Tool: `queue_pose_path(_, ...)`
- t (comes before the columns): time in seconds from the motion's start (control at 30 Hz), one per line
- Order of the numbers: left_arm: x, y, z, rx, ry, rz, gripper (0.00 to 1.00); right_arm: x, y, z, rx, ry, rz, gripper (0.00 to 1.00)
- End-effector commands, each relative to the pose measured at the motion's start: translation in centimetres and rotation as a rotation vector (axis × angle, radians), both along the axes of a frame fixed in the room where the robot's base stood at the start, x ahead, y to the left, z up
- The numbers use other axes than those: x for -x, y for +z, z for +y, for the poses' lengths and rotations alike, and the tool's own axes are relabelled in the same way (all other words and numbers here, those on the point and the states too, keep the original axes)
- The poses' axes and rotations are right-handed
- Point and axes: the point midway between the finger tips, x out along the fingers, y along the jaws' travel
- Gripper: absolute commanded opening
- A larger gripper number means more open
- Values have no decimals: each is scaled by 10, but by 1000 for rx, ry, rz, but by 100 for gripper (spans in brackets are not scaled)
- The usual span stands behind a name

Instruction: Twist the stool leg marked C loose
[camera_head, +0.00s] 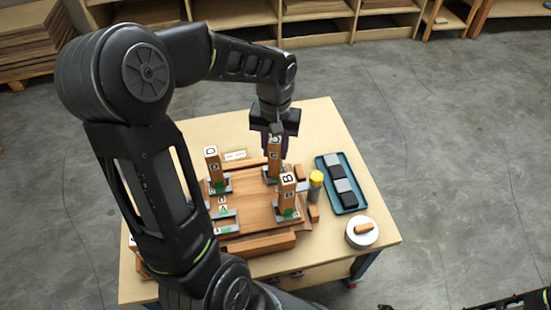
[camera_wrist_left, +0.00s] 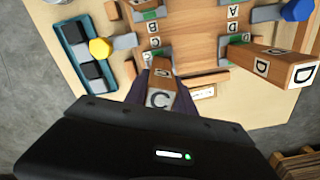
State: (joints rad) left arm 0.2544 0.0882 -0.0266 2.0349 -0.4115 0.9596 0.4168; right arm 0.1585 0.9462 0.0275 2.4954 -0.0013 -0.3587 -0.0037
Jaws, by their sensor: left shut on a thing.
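The stool leg marked C (camera_head: 274,158) stands upright at the far right corner of the wooden stool seat (camera_head: 250,200). In the left wrist view the leg's end (camera_wrist_left: 160,98) shows its letter C between my fingers. My left gripper (camera_head: 273,143) comes down from above and is shut on this leg. The leg marked D (camera_head: 211,160) and the leg marked B (camera_head: 287,190) stand upright at other corners. The corner marked A (camera_head: 223,208) shows grey brackets and no upright leg. At the bottom right edge, dark parts of my right arm show; its jaws cannot be made out.
A blue tray (camera_head: 358,203) with grey and black blocks lies right of the stool. A white round dish (camera_head: 361,241) holds a wooden piece near the table's right corner. The table (camera_head: 318,122) is clear at the back right.

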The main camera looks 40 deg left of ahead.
Motion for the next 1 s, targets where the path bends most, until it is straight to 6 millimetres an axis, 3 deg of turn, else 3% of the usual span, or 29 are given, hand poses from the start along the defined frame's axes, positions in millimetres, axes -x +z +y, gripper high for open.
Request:
queue_pose_path(0.13,0,0,0,0,136,-1,0,0,-1,0,0,0,0,36)
queue_pose_path(0.53,0,0,0,-1,167,-1,0,0,-1,0,0,0,0,36)
queue_pose_path(0.8,0,0,0,0,412,-1,0,0,-2,0,0,0,0,36)
queue_pose_path(1.0,0,0,0,0,428,-1,0,0,-2,0,0,0,0,36)
